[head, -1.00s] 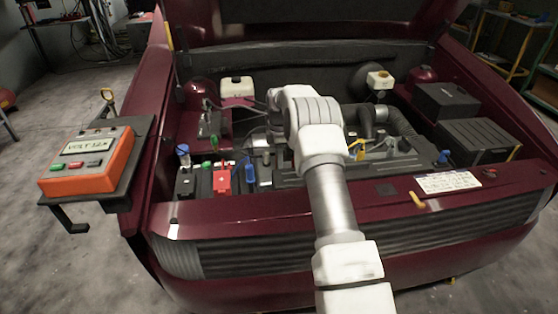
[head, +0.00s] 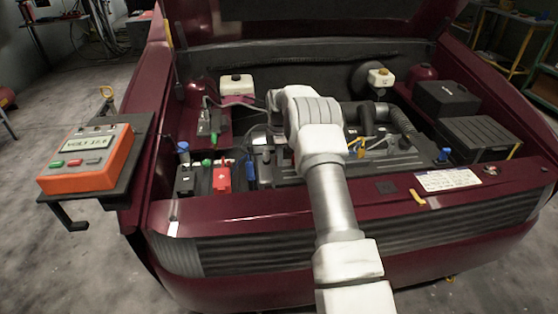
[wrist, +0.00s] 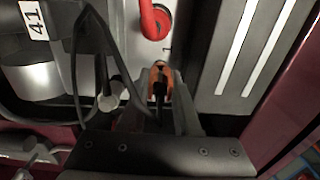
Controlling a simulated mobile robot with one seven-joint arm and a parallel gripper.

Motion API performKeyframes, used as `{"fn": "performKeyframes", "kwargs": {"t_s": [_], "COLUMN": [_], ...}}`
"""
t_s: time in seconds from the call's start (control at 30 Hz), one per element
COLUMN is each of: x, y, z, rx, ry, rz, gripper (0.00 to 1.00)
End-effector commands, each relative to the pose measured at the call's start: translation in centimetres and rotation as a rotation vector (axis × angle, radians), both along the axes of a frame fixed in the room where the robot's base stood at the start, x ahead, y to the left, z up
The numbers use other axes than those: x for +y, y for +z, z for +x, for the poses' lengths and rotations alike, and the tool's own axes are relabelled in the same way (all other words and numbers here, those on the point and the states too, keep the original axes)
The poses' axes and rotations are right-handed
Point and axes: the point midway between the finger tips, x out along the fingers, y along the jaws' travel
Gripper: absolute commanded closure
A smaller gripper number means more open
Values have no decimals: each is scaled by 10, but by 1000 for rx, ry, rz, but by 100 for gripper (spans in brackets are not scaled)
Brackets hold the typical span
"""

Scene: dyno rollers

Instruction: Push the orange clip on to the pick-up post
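In the wrist view, an orange clip (wrist: 158,72) with a dark middle sits between the fingertips of my gripper (wrist: 160,92). The fingers look closed on its sides. The clip is close to a grey metal surface, and I cannot tell whether it touches anything beneath. A round silver stud (wrist: 108,101) stands to the left of the clip; I cannot tell whether it is the pick-up post. In the head view, my white arm reaches over the front of the car into the engine bay and hides my gripper and the orange clip.
A red curved part (wrist: 154,22) lies beyond the clip, and a black cable (wrist: 84,60) loops at its left. A dark ribbed block (wrist: 245,60) stands close on the right. An orange tester (head: 86,160) sits on a side shelf; the open hood overhangs the bay.

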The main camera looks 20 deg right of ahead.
Motion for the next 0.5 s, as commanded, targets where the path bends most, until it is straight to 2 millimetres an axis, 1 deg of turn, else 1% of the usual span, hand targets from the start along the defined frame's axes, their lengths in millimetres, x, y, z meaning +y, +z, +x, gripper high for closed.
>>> {"fn": "performKeyframes", "kwargs": {"t_s": [0.03, 0.1, 0.2, 0.5], "x": [0, 0, 0, 0], "y": [0, 0, 0, 2], "z": [0, 0, 0, 0], "rx": [0, 0, 0, 0], "ry": [0, 0, 0, 0], "rz": [0, 0, 0, 0], "gripper": [63, 50, 35, 35]}}
